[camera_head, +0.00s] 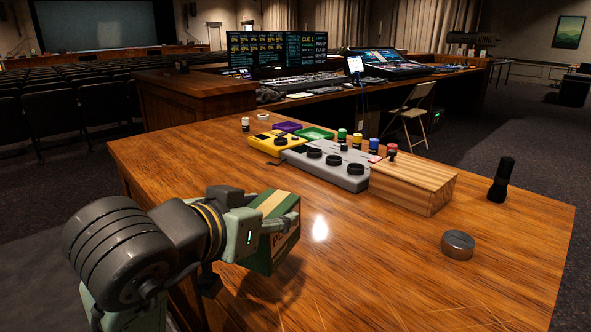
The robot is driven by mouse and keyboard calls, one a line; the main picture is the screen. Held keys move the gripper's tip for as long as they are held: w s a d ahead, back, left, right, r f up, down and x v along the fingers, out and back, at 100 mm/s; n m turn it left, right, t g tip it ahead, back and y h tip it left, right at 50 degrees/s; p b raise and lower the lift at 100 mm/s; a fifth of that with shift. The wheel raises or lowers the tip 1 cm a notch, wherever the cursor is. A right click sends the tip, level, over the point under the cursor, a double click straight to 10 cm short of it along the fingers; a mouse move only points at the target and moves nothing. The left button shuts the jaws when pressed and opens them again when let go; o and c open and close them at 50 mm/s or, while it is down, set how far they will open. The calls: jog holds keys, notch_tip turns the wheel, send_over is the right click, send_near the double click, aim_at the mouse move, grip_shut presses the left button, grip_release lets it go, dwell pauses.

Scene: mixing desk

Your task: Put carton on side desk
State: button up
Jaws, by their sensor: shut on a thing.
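A green carton with a cream stripe (272,204) is held in my gripper (284,222) in the head view. My gripper is shut on it, with one finger showing across the carton's near upper part. The carton is tilted and appears to be over the near left part of the brown wooden desk (400,272), with a shadow beside it. I cannot tell whether its lower edge touches the desktop. My gripper's other finger is hidden behind the carton. I cannot tell whether this wooden desk is the side desk.
A grey control box (325,167), a yellow box (277,143), a wooden block (413,186), green (314,133) and purple trays (287,127) stand towards the back. A black flashlight (499,180) and a round metal tin (458,245) are at right. The front middle is clear.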

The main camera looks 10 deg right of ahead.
jog(key=shift+s+f, duration=0.4)
jog(key=shift+s, duration=0.35)
jog(key=shift+w+r+p, duration=0.2)
jog(key=shift+w+p, duration=0.15)
jog(key=shift+p, duration=0.55)
jog(key=w+p, duration=0.1)
jog(key=p, duration=0.1)
jog(key=w+p, duration=0.2)
jog(key=shift+w+a, duration=0.15)
jog(key=shift+a, duration=0.25)
jog(key=shift+w+a+f+p, duration=0.45)
jog(key=shift+w+f, duration=0.45)
jog(key=shift+w, duration=1)
jog(key=shift+w+a+f+p, duration=0.4)
jog(key=shift+w+f, duration=0.55)
jog(key=shift+w, duration=0.9)
jog(key=shift+w+a+f+p, duration=0.3)
jog(key=shift+w+a+f, duration=0.45)
jog(key=shift+w, duration=1.15)
jog(key=shift+d+f, duration=0.2)
jog(key=shift+f, duration=0.15)
jog(key=o, duration=1.5)
